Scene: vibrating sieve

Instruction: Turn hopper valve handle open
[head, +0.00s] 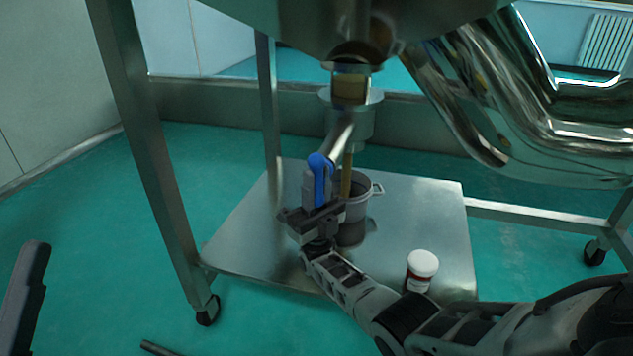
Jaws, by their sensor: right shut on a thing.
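The hopper valve (350,115) hangs below the metal hopper (300,20) at the top centre. Its metal lever slants down and left to a blue handle grip (319,165). My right gripper (322,190) is shut on the blue grip, with its fingers hiding part of it. A yellow-brown column (347,178) shows below the valve and reaches down into a grey pot (352,228). A dark grey part at the left edge seems to belong to my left gripper (28,285); it is cut off, so its opening is unclear.
The pot stands on a steel shelf (430,205) between metal legs (150,140). A white-capped jar (422,268) stands at the shelf's front, close to my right forearm. A large shiny pipe (500,90) fills the upper right.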

